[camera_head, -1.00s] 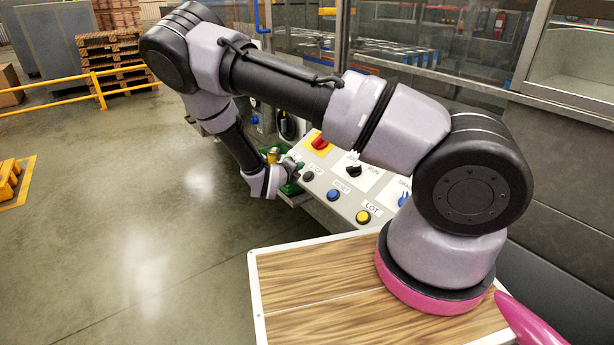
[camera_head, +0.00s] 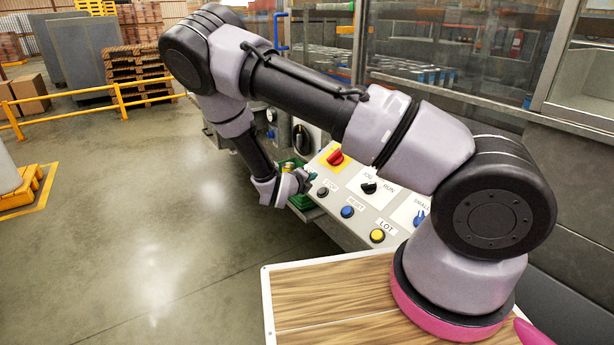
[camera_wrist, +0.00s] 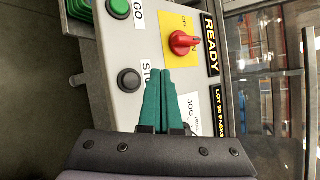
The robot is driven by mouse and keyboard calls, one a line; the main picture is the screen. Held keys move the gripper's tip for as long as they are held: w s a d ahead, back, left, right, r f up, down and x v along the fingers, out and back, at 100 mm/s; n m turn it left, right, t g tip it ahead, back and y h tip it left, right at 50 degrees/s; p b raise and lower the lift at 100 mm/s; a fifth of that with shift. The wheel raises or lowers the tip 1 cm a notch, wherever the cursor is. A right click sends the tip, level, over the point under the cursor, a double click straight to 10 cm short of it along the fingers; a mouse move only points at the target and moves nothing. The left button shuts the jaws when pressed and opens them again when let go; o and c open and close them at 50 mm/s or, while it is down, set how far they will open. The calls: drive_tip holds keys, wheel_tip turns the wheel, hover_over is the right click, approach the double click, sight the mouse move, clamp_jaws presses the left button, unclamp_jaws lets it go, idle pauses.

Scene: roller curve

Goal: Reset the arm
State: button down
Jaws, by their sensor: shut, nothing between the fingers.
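My arm reaches from its pink-ringed base out over the left end of a sloped grey control panel (camera_head: 352,227). My gripper (camera_head: 308,181) is small in the head view, partly hidden by its own wrist, close to the panel's black button (camera_head: 322,192). In the wrist view my gripper (camera_wrist: 160,72) shows two green fingers shut together with nothing between them. The fingers appear over the panel, between the black STOP button (camera_wrist: 129,79) and the red knob (camera_wrist: 182,42) on its yellow plate. I cannot tell whether the tips touch the panel.
The panel also carries a blue button (camera_head: 347,211), a yellow button (camera_head: 377,235), a black knob (camera_head: 369,187) and a blue knob (camera_head: 419,217). A green GO button (camera_wrist: 118,8) shows in the wrist view. Glass-fronted machinery stands behind. The floor (camera_head: 150,235) at left is open.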

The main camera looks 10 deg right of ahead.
drive_tip(key=s+d+r+m+g+y, duration=0.1)
drive_tip(key=s+d+r+m+g, duration=0.4)
drive_tip(key=r+m, duration=0.7)
drive_tip(key=s+d+r+m+g+y, duration=0.1)
drive_tip(key=s+d+r+m+g, duration=0.4)
drive_tip(key=r+m, duration=0.75)
drive_tip(key=s+a+r+m+t+y, duration=0.3)
drive_tip(key=s+r+m+t+y, duration=0.3)
drive_tip(key=s+r+m, duration=1.2)
drive_tip(key=s+m+y, duration=0.1)
drive_tip(key=m+y, duration=0.1)
drive_tip(key=m, duration=0.1)
drive_tip(key=shift+s+a+y, duration=0.15)
drive_tip(key=shift+s+y, duration=0.05)
drive_tip(key=shift+y, duration=0.1)
